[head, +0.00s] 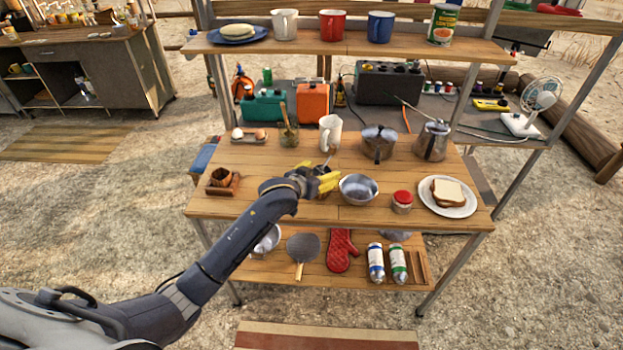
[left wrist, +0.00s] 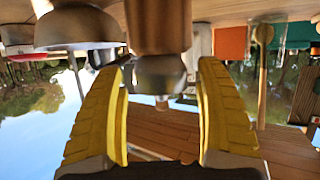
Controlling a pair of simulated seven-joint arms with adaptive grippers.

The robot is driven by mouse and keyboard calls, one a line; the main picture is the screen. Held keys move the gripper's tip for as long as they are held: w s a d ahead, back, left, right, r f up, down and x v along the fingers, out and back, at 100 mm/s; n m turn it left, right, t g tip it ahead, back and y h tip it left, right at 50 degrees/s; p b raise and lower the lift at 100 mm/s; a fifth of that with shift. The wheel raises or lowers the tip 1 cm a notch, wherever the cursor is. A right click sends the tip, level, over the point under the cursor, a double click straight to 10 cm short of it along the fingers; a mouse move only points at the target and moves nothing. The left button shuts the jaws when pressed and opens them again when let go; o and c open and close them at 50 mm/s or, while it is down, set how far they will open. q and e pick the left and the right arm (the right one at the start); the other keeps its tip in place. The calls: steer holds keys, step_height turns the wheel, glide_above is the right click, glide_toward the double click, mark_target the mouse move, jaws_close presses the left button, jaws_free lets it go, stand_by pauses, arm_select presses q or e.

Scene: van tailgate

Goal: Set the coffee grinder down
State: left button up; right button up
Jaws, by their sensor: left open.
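The coffee grinder (left wrist: 158,25) has a brown wooden body, a metal upper part and a small knob. In the left wrist view, which is upside down, it stands upright on the wooden table, between my fingers. In the head view it is mostly hidden by my left gripper (head: 327,181). The yellow fingers of my left gripper (left wrist: 162,115) are spread wide, with a visible gap on either side of the grinder's metal part. My right gripper is not in view.
On the table (head: 250,207), a metal bowl (head: 359,188) stands just right of my left gripper. A red-lidded jar (head: 402,201) and a sandwich plate (head: 447,209) are further right.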

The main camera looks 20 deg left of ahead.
arm_select(q)
steer(key=v, duration=1.1)
steer(key=shift+s, duration=0.2)
